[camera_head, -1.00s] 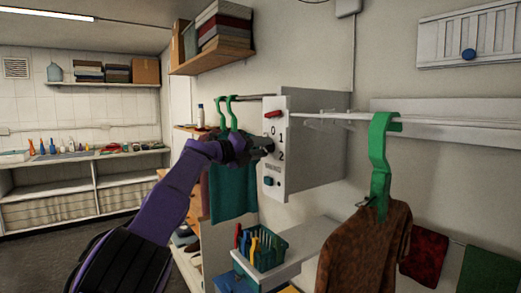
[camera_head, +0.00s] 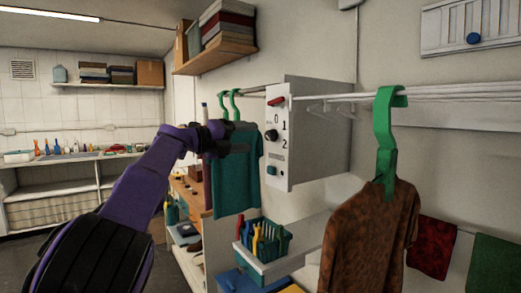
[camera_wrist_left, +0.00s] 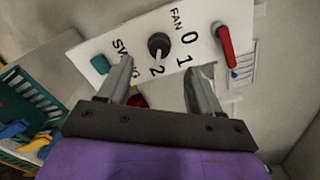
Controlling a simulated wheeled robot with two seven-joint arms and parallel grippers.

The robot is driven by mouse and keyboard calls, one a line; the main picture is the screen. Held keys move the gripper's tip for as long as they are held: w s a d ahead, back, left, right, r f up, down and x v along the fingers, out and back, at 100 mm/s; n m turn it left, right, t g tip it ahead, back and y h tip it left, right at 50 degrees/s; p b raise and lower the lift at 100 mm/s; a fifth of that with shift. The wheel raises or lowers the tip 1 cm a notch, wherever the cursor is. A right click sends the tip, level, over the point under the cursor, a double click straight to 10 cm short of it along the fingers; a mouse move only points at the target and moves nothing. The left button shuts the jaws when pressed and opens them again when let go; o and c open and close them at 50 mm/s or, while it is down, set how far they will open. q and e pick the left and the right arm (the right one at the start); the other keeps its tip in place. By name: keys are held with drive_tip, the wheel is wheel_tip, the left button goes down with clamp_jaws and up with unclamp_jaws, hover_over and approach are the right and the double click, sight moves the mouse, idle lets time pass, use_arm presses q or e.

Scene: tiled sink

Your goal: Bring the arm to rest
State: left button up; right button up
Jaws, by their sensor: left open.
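My left gripper (camera_head: 240,141) is at the end of my purple arm, in front of the teal shirt (camera_head: 234,180) and to the left of the white control panel (camera_head: 279,165). In the left wrist view its two fingers (camera_wrist_left: 160,78) are apart with nothing between them. Beyond the fingertips, the panel's black round knob (camera_wrist_left: 158,46) shows, its white pointer towards the "2". A gap separates the fingers from the knob. The red lever (camera_wrist_left: 228,50) and a teal button (camera_wrist_left: 99,64) flank it. My right gripper is out of view.
A brown shirt (camera_head: 365,240) hangs on a green hanger (camera_head: 386,140) from the rail at right. A green basket (camera_head: 264,245) with clips stands on a ledge below the panel. A wooden shelf (camera_head: 215,58) with boxes is above. Open space lies left of my arm.

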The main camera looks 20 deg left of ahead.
use_arm(q)
drive_tip(key=v, duration=0.3)
drive_tip(key=shift+s+a+b, duration=0.1)
drive_tip(key=shift+a+b, duration=0.05)
drive_tip(key=shift+b, duration=0.25)
